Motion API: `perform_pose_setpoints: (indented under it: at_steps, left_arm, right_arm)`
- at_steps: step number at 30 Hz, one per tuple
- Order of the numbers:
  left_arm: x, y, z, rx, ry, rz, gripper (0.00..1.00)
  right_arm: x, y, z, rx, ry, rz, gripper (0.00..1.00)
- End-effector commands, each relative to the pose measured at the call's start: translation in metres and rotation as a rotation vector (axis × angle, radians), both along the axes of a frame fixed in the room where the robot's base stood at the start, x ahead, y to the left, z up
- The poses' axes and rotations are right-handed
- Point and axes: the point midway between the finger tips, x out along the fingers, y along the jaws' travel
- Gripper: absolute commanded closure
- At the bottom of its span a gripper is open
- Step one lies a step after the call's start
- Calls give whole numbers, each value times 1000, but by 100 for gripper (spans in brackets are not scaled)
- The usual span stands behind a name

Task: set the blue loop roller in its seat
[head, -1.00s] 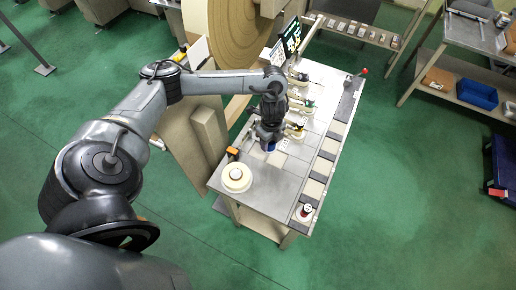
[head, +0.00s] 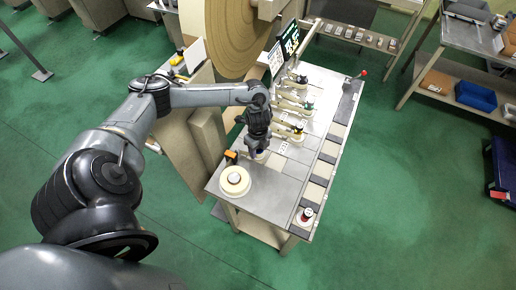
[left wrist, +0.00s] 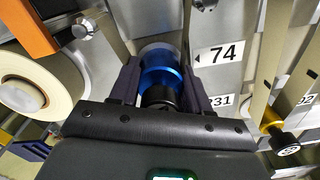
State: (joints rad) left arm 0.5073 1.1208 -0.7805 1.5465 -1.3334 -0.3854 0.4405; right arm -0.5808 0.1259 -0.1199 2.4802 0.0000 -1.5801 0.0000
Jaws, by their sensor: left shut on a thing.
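My left gripper (head: 258,154) is low over the near left part of the machine table, close to the white roll. It is shut on the blue loop roller (left wrist: 163,77), which sits between its two dark fingers in the left wrist view. A black round end of the roller faces the wrist, and a pale grey round part shows just beyond the blue. In the head view only a little blue (head: 260,155) shows under the gripper. I cannot tell whether the roller touches its seat; that spot is hidden behind it. My right gripper is not in view.
A white roll (head: 235,181) stands at the table's near left corner. An orange block (left wrist: 28,27) and a cream roll (left wrist: 33,85) are left of the fingers. A label reading 74 (left wrist: 222,53) and a yellow-and-black roller (left wrist: 279,130) are to the right. A big tan disc (head: 238,40) stands behind.

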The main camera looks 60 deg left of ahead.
Motion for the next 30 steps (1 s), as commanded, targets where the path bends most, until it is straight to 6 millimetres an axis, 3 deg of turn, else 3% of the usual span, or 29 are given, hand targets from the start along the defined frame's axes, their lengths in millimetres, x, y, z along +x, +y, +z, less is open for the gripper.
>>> perform_pose_setpoints:
  at_steps: [8,9,13,23,30]
  left_arm:
    - [0,0,-4,0,0,0,86]
    - [0,0,-3,0,0,0,47]
    - [0,0,-3,0,0,0,28]
    - [0,0,0,0,0,0,28]
    - [1,1,24,1,-2,-1,28]
  right_arm:
    - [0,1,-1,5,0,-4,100]
    - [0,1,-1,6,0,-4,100]
    - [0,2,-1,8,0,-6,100]
    - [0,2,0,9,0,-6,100]
    - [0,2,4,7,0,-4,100]
